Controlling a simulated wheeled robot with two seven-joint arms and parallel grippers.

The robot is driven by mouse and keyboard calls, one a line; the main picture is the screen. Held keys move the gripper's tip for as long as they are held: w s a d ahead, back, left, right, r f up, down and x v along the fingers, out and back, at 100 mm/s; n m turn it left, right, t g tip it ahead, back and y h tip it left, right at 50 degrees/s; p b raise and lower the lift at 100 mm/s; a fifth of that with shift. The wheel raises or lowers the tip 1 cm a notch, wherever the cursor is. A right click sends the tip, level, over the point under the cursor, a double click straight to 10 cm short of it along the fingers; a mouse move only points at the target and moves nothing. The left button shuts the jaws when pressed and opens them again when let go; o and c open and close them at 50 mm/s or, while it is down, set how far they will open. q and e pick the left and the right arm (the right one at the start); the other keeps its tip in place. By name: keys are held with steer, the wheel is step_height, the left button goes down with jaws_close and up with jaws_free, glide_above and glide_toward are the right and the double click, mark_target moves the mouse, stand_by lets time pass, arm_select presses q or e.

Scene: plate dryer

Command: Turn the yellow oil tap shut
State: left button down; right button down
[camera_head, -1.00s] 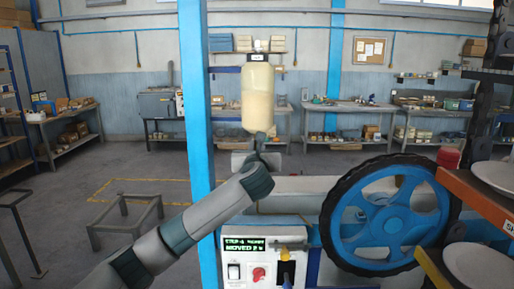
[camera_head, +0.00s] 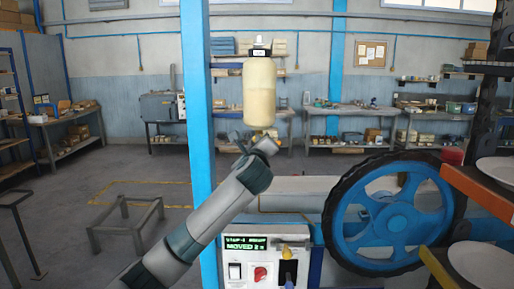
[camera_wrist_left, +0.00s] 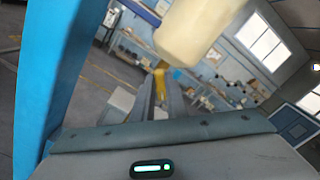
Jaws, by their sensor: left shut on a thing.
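The oil bottle (camera_head: 259,95), pale and cream-coloured, hangs upright beside the blue post in the head view. Its lower end also fills the top of the left wrist view (camera_wrist_left: 195,30). The yellow oil tap (camera_wrist_left: 160,78) shows below the bottle in the left wrist view, between the two fingers. My left gripper (camera_head: 252,137) is just under the bottle in the head view, tilted, and its fingers (camera_wrist_left: 160,95) are shut on the tap. In the head view the gripper hides the tap. My right gripper is not in view.
A blue post (camera_head: 196,120) stands close to the left of the bottle. A control box (camera_head: 262,262) with a lit display is below. A large blue wheel with a black tyre (camera_head: 392,215) and a rack with plates (camera_head: 485,205) stand to the right.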

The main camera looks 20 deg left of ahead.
arm_select(q)
steer(key=shift+a+f+n+b, duration=0.15)
steer(key=shift+n+b, duration=0.5)
steer(key=shift+n, duration=0.95)
steer(key=shift+f+n+b, duration=0.2)
steer(key=shift+n+b, duration=0.45)
steer(key=shift+n, duration=0.95)
steer(key=shift+a+f+n+b, duration=0.15)
steer(key=shift+n+b, duration=0.5)
steer(key=shift+n, duration=0.95)
steer(key=shift+d, duration=0.1)
steer(key=c, duration=1.8)
jaws_free()
steer(key=shift+o, duration=0.2)
steer(key=shift+s, duration=0.1)
steer(key=shift+s, duration=0.15)
steer(key=b+v, duration=0.6)
steer(key=v, duration=1.1)
steer(key=shift+b, duration=0.35)
